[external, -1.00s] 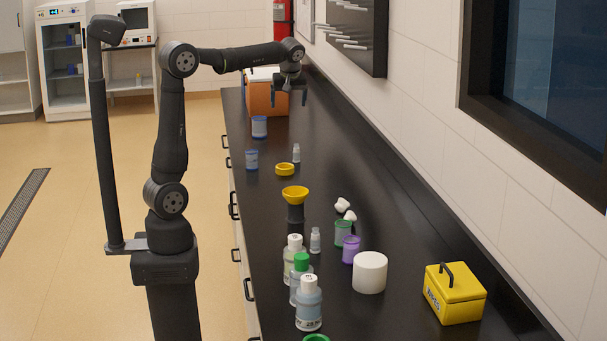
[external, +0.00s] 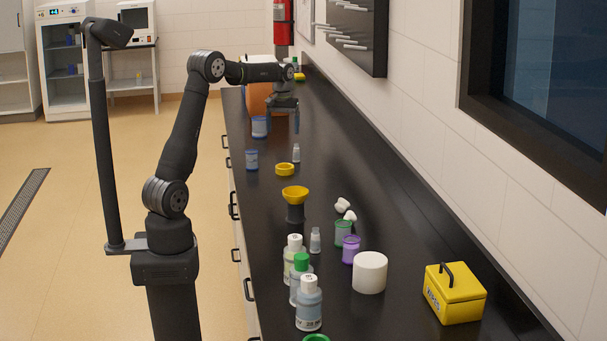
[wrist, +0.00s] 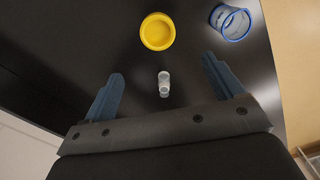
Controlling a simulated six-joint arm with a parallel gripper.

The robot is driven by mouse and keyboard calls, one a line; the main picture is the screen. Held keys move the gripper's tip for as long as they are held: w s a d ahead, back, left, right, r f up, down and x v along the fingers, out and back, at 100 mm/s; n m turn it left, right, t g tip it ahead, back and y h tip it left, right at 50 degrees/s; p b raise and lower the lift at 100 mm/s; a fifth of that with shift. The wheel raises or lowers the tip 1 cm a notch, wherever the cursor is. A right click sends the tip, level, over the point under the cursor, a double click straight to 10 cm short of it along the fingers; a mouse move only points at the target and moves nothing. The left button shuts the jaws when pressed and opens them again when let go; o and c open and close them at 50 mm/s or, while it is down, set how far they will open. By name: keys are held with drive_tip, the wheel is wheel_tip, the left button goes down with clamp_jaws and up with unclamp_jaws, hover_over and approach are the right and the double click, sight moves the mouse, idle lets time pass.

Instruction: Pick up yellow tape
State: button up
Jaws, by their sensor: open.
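The yellow tape (external: 285,169) is a ring lying flat on the black bench. It shows at the top of the wrist view (wrist: 157,31), ahead of the fingertips. My gripper (external: 282,120) is open and empty, pointing down above the bench on the far side of the tape. In the wrist view its two blue-grey fingers (wrist: 163,70) stand wide apart, with a small white vial (wrist: 163,84) showing between them, below the tape. The gripper is apart from the tape.
The vial (external: 296,153) stands right of and beyond the tape. A blue-rimmed cup (external: 252,160) is left of it, and another blue container (external: 260,127) is beyond. A yellow funnel (external: 295,193) stands nearer. An orange box (external: 256,98) is behind the gripper. The bench's right side is clear there.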

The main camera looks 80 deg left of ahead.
wheel_tip(320, 180, down, 10)
drive_tip(key=shift+r, duration=0.1)
drive_tip(key=f, duration=0.5)
drive_tip(key=shift+w+f, duration=0.1)
drive_tip(key=shift+w, duration=0.15)
drive_tip(key=c, duration=1.1)
